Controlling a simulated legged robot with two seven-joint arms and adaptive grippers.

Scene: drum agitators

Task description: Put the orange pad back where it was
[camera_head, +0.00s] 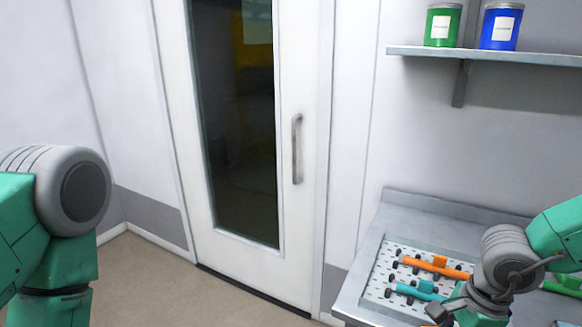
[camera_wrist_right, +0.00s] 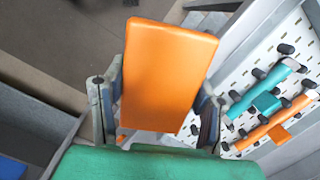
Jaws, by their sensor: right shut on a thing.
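My right gripper (camera_wrist_right: 158,98) is shut on the orange pad (camera_wrist_right: 168,70), a flat rectangular block. One finger is on each side of it in the right wrist view. In the head view my right gripper (camera_head: 455,308) is low at the right, in front of the bench; a sliver of orange shows at the bottom edge there, too little to identify. Behind it, a white perforated board holds an orange agitator (camera_head: 428,266) and a teal agitator (camera_head: 415,291) on black pegs. They also show at the right of the wrist view. My left arm is at the left; its gripper is out of view.
The board lies on a grey metal bench (camera_head: 430,205). A green piece (camera_head: 562,284) is partly hidden behind my right arm. A shelf (camera_head: 490,54) above holds a green drum (camera_head: 442,25) and a blue drum (camera_head: 500,27). A white door (camera_head: 300,240) is shut; floor before it is clear.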

